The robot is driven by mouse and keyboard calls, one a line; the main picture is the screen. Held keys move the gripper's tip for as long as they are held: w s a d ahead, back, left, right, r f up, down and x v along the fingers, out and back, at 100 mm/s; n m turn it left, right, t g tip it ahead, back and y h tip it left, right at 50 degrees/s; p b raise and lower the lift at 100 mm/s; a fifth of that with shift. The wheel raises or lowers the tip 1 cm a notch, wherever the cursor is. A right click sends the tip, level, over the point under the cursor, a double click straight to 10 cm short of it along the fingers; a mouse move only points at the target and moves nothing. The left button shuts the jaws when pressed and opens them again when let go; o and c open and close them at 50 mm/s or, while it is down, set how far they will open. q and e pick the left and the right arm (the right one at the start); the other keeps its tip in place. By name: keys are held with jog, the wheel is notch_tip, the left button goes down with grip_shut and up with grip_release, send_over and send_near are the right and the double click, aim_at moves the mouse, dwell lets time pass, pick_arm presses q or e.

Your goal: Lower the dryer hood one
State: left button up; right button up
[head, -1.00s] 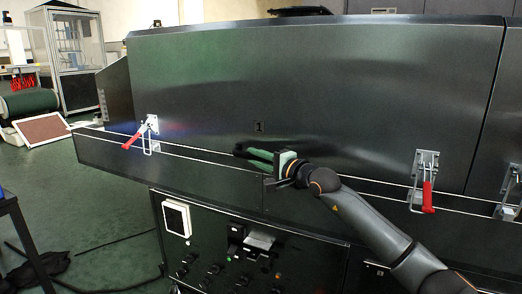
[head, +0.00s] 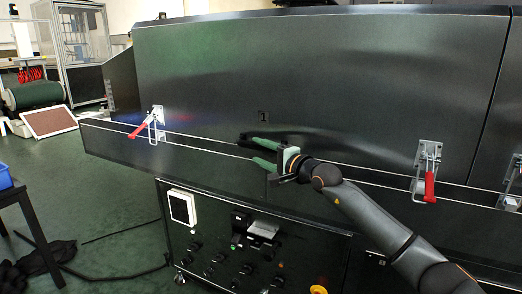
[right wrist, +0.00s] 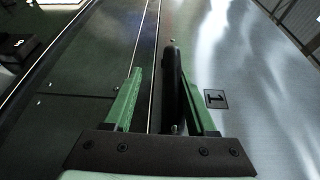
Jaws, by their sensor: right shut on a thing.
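Dryer hood one (head: 320,70) is the large dark panel with a "1" label (head: 263,116); its lower edge runs just above the pale-edged ledge (head: 200,160). Its dark handle (head: 243,138) is below the label and shows between green fingers in the right wrist view (right wrist: 172,75). My right gripper (head: 262,152) is shut on the handle; the wrist view (right wrist: 160,95) shows the handle close to the right-hand finger. Any small gap under the hood is hard to judge. My left gripper is not in view.
A red-handled latch (head: 140,128) is at the hood's left, its lever slanting outward. Another latch (head: 430,180) at the right has its red handle hanging down. A control panel (head: 230,245) is below the ledge. Open green floor (head: 90,190) lies left.

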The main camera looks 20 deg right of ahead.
dwell(0.3)
jog(key=shift+s+d, duration=0.2)
jog(key=shift+s, duration=0.25)
jog(key=p+v, duration=0.2)
jog(key=v, duration=0.9)
jog(key=shift+s, duration=0.3)
jog(key=shift+r+p, duration=0.25)
jog(key=shift+p, duration=0.05)
